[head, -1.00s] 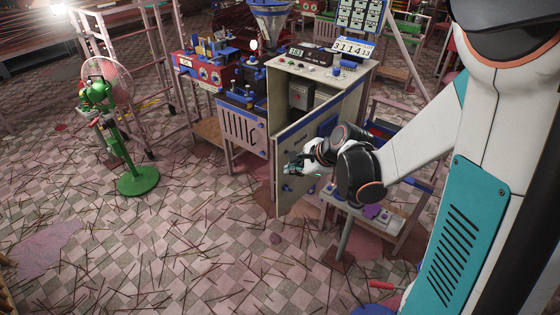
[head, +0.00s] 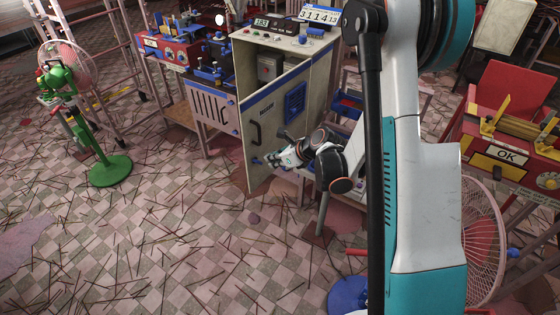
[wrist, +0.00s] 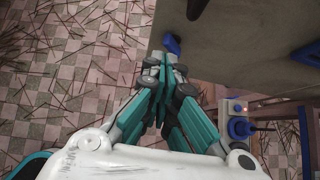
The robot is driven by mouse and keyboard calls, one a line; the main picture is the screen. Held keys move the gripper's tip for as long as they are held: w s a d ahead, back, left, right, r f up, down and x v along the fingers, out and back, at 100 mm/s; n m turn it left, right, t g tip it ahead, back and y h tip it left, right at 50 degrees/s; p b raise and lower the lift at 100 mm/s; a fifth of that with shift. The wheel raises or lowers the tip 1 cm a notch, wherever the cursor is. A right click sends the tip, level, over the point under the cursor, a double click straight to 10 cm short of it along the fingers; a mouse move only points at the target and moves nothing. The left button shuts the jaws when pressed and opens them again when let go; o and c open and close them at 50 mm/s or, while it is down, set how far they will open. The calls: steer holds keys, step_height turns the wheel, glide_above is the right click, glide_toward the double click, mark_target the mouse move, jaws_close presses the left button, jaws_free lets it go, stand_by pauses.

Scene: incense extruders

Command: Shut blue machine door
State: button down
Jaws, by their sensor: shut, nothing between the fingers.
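The blue-trimmed machine (head: 282,40) is a pale cabinet with blue edging. Its door (head: 272,110) stands open, swung out from the right side, with a dark handle (head: 255,133) and a blue vent panel (head: 295,101) on the face toward me. The cabinet's inside shows behind the door's top edge. My gripper (head: 275,160) is shut and empty at the lower part of that face, below the handle. In the wrist view the closed fingertips (wrist: 155,62) are close to the door (wrist: 235,45) and a small blue fitting (wrist: 172,44). Contact is unclear.
A green fan (head: 108,170) stands at the left. A red machine marked OK (head: 505,155) and a pink fan guard (head: 482,240) are at the right. Thin sticks litter the tiled floor. The floor left of the door is otherwise open.

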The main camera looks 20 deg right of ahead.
mark_target(250, 159)
steer(key=shift+w+a+f+b, duration=0.4)
steer(key=shift+w+a, duration=0.2)
steer(key=shift+w, duration=0.35)
steer(key=shift+w+a+f+b, duration=0.4)
steer(key=shift+w+a, duration=0.25)
steer(key=shift+w, duration=0.35)
steer(key=shift+w+a+f+b, duration=0.3)
steer(key=shift+w+a+f, duration=0.25)
steer(key=shift+w, duration=0.4)
steer(key=shift+w+a+r, duration=0.1)
